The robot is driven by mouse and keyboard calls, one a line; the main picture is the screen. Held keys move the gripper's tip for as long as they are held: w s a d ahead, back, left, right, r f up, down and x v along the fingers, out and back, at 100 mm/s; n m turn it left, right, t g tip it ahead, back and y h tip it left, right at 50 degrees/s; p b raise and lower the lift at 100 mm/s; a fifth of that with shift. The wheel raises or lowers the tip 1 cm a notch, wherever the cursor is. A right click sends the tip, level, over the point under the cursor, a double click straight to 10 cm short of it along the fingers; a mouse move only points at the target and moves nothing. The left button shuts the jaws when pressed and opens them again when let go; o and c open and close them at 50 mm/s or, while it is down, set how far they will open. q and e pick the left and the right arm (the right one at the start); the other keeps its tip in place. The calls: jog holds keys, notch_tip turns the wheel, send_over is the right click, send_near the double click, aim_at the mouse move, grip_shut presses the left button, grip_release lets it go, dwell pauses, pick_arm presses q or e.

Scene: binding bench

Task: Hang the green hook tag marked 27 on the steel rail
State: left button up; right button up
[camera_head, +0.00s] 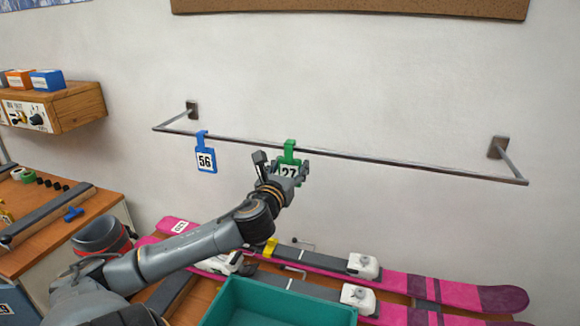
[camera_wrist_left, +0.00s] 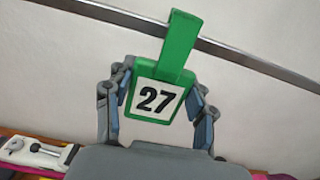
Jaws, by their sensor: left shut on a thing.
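The green hook tag marked 27 (camera_head: 290,148) is at the steel rail (camera_head: 370,158), near the middle of its length. My left gripper (camera_head: 282,170) is shut on the tag's sides from below. In the left wrist view the tag (camera_wrist_left: 178,60) stands upright between the fingers (camera_wrist_left: 158,105), its green neck crossing in front of the rail (camera_wrist_left: 240,48). Whether the hook rests on the rail or is just in front of it cannot be told. My right gripper is not in view.
A blue tag marked 56 (camera_head: 206,158) hangs on the rail to the left. Pink skis (camera_head: 455,293) lie on the bench below, with a teal bin (camera_head: 280,305) in front. The rail's right part is free.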

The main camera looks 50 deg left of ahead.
pick_arm(q)
jog(key=shift+f, duration=0.2)
jog(key=o, duration=1.1)
jog(key=shift+c, duration=0.2)
jog(key=shift+s+d+f, duration=0.1)
jog(key=shift+s+d, duration=0.2)
jog(key=shift+s, duration=0.1)
jog(key=v, duration=1.1)
